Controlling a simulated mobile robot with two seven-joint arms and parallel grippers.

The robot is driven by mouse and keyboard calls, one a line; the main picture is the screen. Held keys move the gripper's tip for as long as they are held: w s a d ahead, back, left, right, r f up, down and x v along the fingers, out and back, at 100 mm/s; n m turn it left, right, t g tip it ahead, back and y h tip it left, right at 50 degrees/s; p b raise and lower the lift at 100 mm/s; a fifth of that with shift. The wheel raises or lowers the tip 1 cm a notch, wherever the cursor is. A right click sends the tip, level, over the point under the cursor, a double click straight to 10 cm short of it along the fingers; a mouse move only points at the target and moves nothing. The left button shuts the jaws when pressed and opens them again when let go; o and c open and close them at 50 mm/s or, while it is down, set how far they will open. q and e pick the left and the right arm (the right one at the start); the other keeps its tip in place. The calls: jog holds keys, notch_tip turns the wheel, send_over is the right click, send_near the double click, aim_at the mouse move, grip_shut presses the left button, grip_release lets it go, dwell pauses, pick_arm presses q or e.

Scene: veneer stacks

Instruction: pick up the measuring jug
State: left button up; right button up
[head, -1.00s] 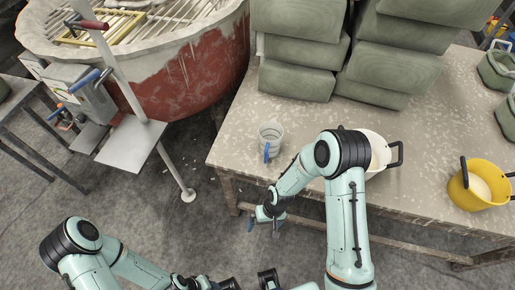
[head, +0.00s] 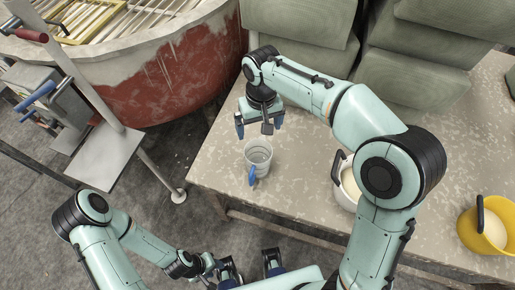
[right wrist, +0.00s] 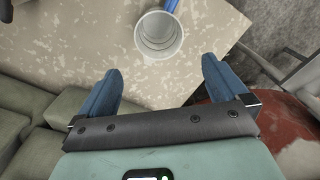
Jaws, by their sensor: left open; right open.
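The measuring jug (head: 257,153) is a clear grey cup with a blue handle, upright on the speckled table (head: 225,180) near its left corner. My right gripper (head: 259,126) is open and empty, above the table on the far side of the jug. In the right wrist view the jug (right wrist: 160,38) shows from above, just beyond the gap between the open blue fingers (right wrist: 162,72). The jug is not between them. My left gripper (head: 250,268) is open and empty at the bottom of the head view, short of the table.
A white pot (head: 343,192) stands right of the jug, partly behind my right arm. A yellow bucket (head: 484,232) is at the right. Green-grey stacked blocks (head: 420,85) fill the table's back. A large red vat (head: 185,70) stands beyond the left edge.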

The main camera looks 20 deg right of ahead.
jog(key=b, duration=0.1)
send_near(256, 165)
jog(key=w+d+f, duration=0.1)
jog(key=w+f, duration=0.2)
jog(key=w, duration=0.1)
jog(key=shift+s+d+f+b, duration=0.1)
jog(key=shift+s+f+b, duration=0.05)
jog(key=shift+f, duration=0.75)
jog(key=shift+s+d+f+b, duration=0.1)
jog(key=shift+f, duration=0.8)
jog(key=shift+s+d+f+b, duration=0.1)
jog(key=shift+s+f+b, duration=0.05)
jog(key=shift+f, duration=0.75)
jog(key=c, duration=1)
jog(key=shift+c, duration=0.2)
jog(key=shift+r, duration=0.15)
